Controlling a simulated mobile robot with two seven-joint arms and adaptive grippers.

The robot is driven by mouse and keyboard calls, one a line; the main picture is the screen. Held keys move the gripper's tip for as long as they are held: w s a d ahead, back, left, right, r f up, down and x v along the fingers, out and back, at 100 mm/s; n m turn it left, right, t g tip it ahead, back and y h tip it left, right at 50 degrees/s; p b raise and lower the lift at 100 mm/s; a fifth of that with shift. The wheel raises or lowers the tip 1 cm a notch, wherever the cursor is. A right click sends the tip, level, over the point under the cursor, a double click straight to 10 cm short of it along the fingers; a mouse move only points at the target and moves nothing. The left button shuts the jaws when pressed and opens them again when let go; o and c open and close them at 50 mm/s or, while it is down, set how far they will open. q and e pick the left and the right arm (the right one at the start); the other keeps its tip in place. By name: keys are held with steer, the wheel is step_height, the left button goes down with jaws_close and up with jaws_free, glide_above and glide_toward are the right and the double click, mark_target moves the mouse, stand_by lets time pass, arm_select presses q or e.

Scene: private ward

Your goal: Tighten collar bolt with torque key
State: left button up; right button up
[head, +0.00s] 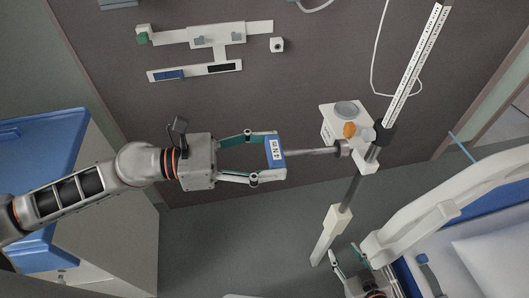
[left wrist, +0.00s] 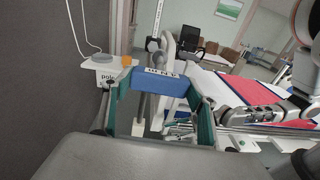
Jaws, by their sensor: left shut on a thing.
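My left gripper (head: 277,157) is shut on the blue handle of the torque key (head: 275,150), whose label reads "4 Nm". The key's metal shaft points right, and its tip reaches a round grey bolt head (head: 343,148) beside the pole (head: 349,190); whether it is fully seated I cannot tell. A dark collar (head: 382,133) sits on the pole just above. My right gripper (head: 350,257) is at the bottom, fingers apart and seemingly empty, beside the bed rail.
A white bracket (head: 333,124) by the pole carries a grey round disc and an orange knob (head: 349,130). A bed with a white rail (head: 440,205) fills the lower right. A blue-topped cabinet (head: 45,135) stands left. Wall fittings (head: 215,36) are at the back.

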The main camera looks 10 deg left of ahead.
arm_select(q)
steer(key=shift+w+a+n+t, duration=0.3)
steer(key=shift+w+a+t, duration=0.1)
steer(key=shift+w+t, duration=0.1)
steer(key=shift+s+a+f, duration=0.1)
steer(key=shift+d, duration=0.2)
steer(key=shift+w+d+r+p, duration=0.25)
steer(key=shift+w+d+p, duration=0.05)
steer(key=shift+d+p, duration=0.3)
steer(key=shift+p+x, duration=0.65)
steer(key=shift+x, duration=0.75)
steer(key=shift+s+a+f, duration=0.1)
steer(key=shift+a+f, duration=0.05)
steer(key=shift+f, duration=0.1)
